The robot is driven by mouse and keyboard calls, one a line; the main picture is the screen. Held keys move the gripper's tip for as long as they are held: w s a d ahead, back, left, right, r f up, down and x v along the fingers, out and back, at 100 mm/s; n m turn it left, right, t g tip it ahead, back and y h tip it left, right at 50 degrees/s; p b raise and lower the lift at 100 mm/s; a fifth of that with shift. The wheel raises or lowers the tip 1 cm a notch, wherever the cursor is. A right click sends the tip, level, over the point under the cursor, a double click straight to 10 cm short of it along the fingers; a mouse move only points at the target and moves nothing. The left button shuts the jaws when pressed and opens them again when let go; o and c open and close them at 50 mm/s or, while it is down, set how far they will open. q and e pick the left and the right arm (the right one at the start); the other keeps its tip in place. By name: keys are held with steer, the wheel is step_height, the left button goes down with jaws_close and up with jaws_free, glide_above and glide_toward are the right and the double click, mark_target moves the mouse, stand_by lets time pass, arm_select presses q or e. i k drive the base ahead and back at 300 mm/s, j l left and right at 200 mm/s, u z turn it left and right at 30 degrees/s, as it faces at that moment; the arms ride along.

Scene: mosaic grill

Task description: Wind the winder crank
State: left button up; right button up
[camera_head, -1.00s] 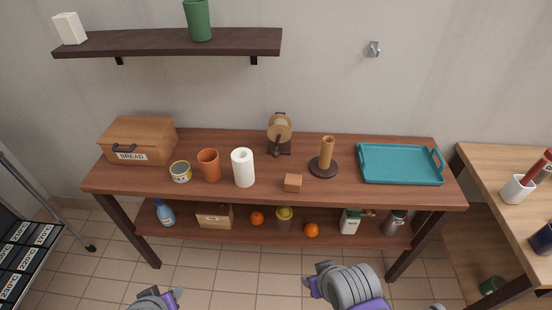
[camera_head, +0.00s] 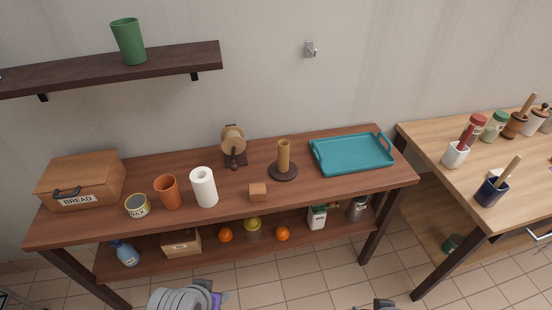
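The winder (camera_head: 233,141) stands near the back of the brown workbench, left of its middle. It has a round tan wooden drum on a dark base, with a dark crank handle on its front pointing down. My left gripper (camera_head: 218,298) is at the bottom edge, low in front of the bench and well away from the winder. Its fingers are small and partly cut off. My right gripper (camera_head: 384,304) barely shows at the bottom edge, right of the left one. Neither gripper touches anything visible, and their openings cannot be made out.
A shelf (camera_head: 170,66) hangs above left.

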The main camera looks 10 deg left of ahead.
mark_target(233, 144)
steer(key=j+z, duration=1)
steer(key=j, duration=0.3)
steer(key=k+j+z, duration=0.1)
steer(key=j, duration=0.3)
steer(key=k+j+z, duration=0.1)
steer(key=j, duration=0.25)
